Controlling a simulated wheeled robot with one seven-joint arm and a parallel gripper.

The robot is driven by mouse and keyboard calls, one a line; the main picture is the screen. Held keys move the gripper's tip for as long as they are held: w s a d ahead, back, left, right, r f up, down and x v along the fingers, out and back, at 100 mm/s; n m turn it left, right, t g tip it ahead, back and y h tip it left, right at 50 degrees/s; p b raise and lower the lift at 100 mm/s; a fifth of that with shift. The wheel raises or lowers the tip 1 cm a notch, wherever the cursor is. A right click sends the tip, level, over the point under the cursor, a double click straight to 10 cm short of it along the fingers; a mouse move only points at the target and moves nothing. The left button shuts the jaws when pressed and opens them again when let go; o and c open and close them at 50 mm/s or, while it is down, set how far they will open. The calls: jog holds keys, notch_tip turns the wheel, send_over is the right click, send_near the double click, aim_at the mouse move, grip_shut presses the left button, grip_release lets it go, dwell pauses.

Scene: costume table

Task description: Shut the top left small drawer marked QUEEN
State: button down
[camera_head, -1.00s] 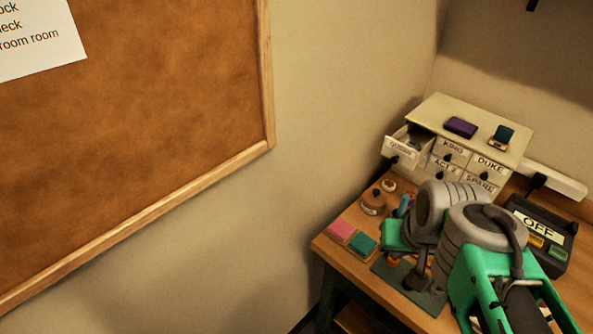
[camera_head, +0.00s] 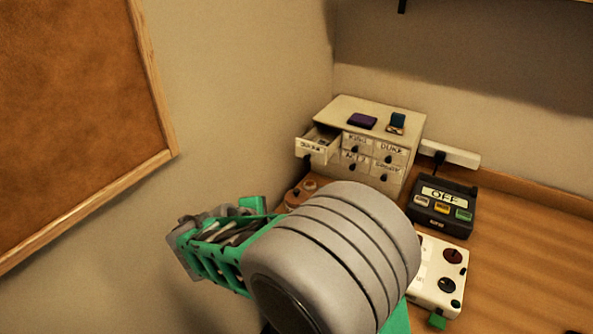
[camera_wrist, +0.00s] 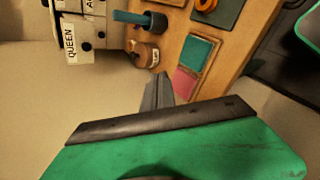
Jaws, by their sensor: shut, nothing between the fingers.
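The small drawer marked QUEEN (camera_head: 314,150) is at the top left of the cream cabinet (camera_head: 373,111) and is pulled out. Its front and dark knob stick out past the other drawers. In the wrist view the QUEEN label (camera_wrist: 70,41) shows at the upper left, turned sideways. My gripper (camera_wrist: 157,86) is shut and empty, with its grey fingers at the middle of the wrist view. It is apart from the drawer, which lies up and left of it there. In the head view my arm hides part of the table in front of the cabinet.
A purple box (camera_head: 362,121) and a small teal item (camera_head: 398,120) lie on the cabinet. A brown round pot (camera_wrist: 146,55) and pink and teal pads (camera_wrist: 198,53) lie on the table. A black OFF box (camera_head: 442,206) and white control box (camera_head: 440,270) stand right. A wall is at left.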

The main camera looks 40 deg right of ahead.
jog(key=w+d+n+h, duration=0.1)
jog(key=d+n+h, duration=0.2)
jog(key=n, duration=0.2)
jog(key=n+t+h, duration=0.3)
jog(key=n+h, duration=0.1)
jog(key=n, duration=0.4)
send_near(306, 159)
jog(key=p+x, duration=0.2)
jog(key=x, duration=0.5)
jog(key=shift+f, duration=0.1)
jog(key=shift+s, duration=0.1)
